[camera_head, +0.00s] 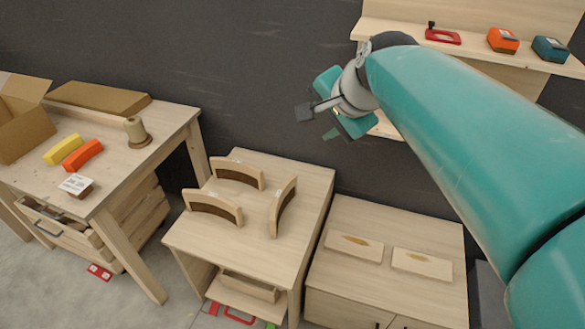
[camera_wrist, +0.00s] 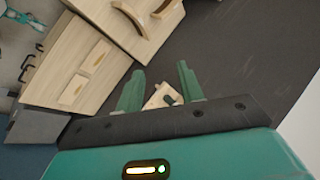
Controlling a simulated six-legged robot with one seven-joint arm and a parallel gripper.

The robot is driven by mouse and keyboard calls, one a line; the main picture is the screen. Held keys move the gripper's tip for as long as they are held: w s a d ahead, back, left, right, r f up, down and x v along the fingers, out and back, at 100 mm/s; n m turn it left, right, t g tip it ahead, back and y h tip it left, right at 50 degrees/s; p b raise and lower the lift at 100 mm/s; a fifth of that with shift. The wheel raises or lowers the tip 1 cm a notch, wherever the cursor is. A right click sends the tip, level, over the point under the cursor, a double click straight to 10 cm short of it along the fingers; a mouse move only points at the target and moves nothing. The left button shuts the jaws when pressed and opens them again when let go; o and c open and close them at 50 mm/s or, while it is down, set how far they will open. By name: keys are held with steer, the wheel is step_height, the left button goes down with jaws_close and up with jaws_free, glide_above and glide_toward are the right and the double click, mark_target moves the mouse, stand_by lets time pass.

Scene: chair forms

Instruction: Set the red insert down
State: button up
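A red-orange curved block (camera_head: 83,155), which looks like the red insert, lies on the left wooden table (camera_head: 125,165) beside a yellow curved block (camera_head: 63,149). My gripper (camera_wrist: 160,86) is open in the wrist view, its two green fingers well apart. A pale wooden piece with a dark green spot (camera_wrist: 160,97) shows between the fingers; it looks to be behind them, not gripped. In the head view my gripper is raised near the dark wall, far to the right of the red block. Its fingertips are partly hidden there.
A spool (camera_head: 137,132), a small labelled block (camera_head: 76,185) and an open carton (camera_head: 22,125) share the left table. Several curved wooden forms stand on the middle table (camera_head: 310,175). Two flat panels lie on the right cabinet (camera_head: 350,213). A wall shelf (camera_head: 480,50) is behind my arm.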

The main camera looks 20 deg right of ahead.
steer(key=s+a+f+n+g, duration=0.2)
steer(key=s+a+f+n, duration=0.6)
steer(key=s+f+n, duration=0.2)
steer(key=s+n, duration=0.2)
steer(key=n, duration=0.1)
steer(key=shift+s+f+h, duration=0.35)
steer(key=shift+h, duration=0.05)
